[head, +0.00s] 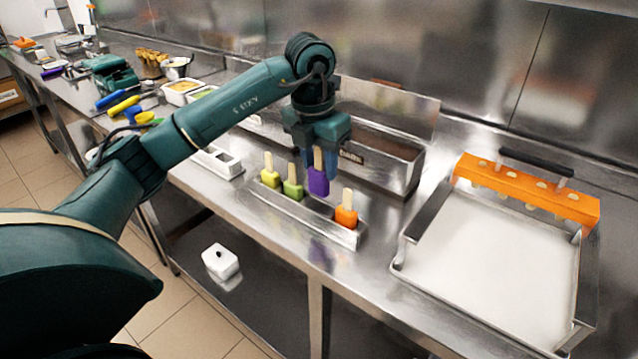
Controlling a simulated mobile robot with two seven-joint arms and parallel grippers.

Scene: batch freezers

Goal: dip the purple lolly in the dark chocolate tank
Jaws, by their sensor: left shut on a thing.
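The purple lolly (318,181) hangs upright, stick up, in my left gripper (321,160). The gripper is shut on its stick. The lolly appears a little above the steel rack (290,218), between the green lolly (293,189) and the orange lolly (346,215). A yellow lolly (270,178) stands at the rack's left end. A long steel tank housing (385,170) with a partly hidden label stands behind the gripper. My arm covers part of it, and I cannot tell which chocolate is in it. My right gripper is not in view.
A white-surfaced tray (490,262) with raised metal sides lies at the right. An orange bar with holes (525,190) and a dark handle lies across its back. A small white slotted block (217,161) is left of the rack. Coloured tools and food pans crowd the far left counter.

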